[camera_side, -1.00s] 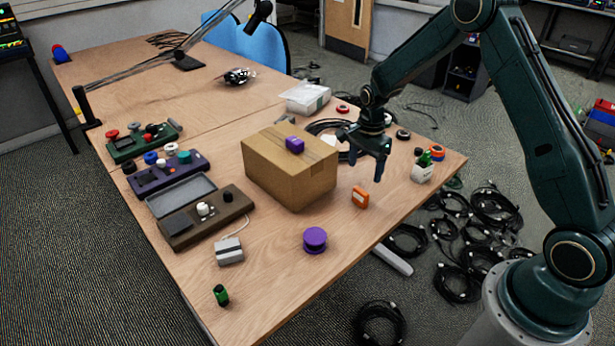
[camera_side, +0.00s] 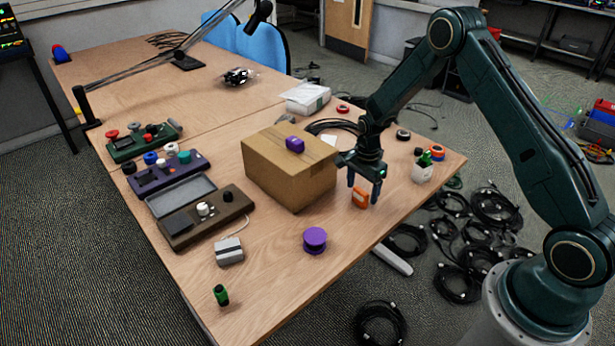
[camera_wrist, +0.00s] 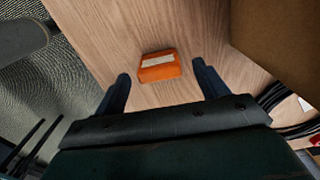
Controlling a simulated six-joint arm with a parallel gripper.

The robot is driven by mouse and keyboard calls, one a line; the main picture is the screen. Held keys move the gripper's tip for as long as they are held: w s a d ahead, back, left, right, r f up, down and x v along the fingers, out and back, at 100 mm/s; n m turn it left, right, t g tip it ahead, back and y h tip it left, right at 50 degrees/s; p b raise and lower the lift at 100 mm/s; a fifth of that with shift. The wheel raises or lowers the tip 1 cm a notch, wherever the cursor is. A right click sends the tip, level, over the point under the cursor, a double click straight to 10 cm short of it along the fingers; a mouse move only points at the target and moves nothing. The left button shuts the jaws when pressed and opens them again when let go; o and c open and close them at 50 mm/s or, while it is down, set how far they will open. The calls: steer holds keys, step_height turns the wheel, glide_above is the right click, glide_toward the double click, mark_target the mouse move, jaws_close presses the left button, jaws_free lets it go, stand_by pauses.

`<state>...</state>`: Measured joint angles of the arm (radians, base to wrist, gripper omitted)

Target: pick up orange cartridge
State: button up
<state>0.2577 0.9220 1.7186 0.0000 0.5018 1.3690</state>
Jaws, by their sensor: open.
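The orange cartridge (camera_side: 360,198) lies on the wooden table to the right of the cardboard box, near the table's right edge. It has a pale label strip on it. My gripper (camera_side: 363,194) is open, its two fingers pointing down on either side of the cartridge in the side view. In the wrist view the cartridge (camera_wrist: 159,66) sits just beyond and between the open fingertips of my gripper (camera_wrist: 160,78). Nothing is between the fingers' pads. I cannot tell how far the fingertips are above the table.
The cardboard box (camera_side: 272,178) stands close to the left of my gripper, with a purple piece (camera_side: 295,144) on top. A purple spool (camera_side: 315,241) lies in front.

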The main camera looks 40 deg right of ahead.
mark_target(362, 190)
steer(key=shift+f, duration=1.55)
steer(key=c, duration=1)
steer(key=shift+r, duration=0.15)
steer(key=shift+c, duration=0.2)
step_height(362, 190, up, 20)
